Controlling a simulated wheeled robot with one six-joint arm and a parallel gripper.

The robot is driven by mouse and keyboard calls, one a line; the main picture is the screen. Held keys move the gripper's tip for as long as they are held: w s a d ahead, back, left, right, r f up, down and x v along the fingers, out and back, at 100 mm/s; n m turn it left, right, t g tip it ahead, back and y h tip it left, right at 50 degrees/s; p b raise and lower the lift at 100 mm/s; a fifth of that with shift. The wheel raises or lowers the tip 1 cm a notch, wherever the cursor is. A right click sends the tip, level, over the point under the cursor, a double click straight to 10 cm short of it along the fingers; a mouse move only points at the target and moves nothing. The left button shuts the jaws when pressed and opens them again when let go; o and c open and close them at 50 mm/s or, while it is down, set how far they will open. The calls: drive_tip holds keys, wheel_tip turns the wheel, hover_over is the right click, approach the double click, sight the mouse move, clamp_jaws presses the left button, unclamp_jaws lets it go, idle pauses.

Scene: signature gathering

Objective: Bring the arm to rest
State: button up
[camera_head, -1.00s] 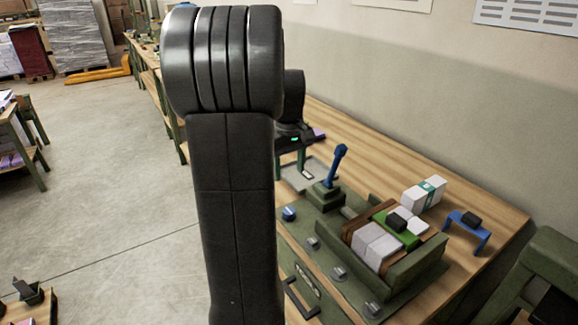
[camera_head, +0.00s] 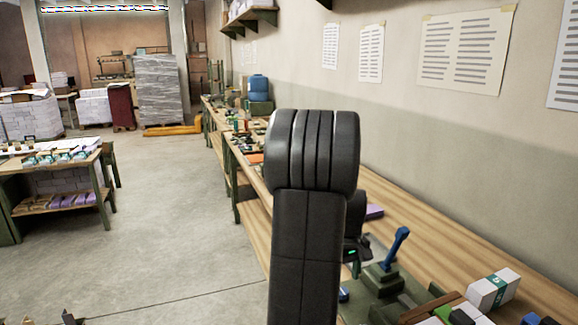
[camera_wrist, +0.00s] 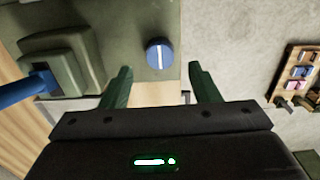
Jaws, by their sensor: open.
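My gripper (camera_wrist: 157,85) shows in the wrist view with its two green fingers spread apart and nothing between them. It hangs over the edge of a green machine (camera_wrist: 105,15) with a round blue knob (camera_wrist: 159,54) just beyond the fingertips, apart from them. A blue lever (camera_wrist: 28,87) on a green block lies left of the fingers. In the head view my upright dark arm hides most of the gripper, and the blue lever (camera_head: 397,246) stands to the right of it.
The wooden bench (camera_head: 450,245) runs along the wall, with a white pack (camera_head: 492,289) with a green band at its right. A side table (camera_head: 60,165) with paper stacks stands at left. The concrete floor (camera_head: 170,220) between is clear.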

wheel_tip(320, 180, down, 4)
drive_tip(key=shift+f, duration=0.15)
idle(0.4)
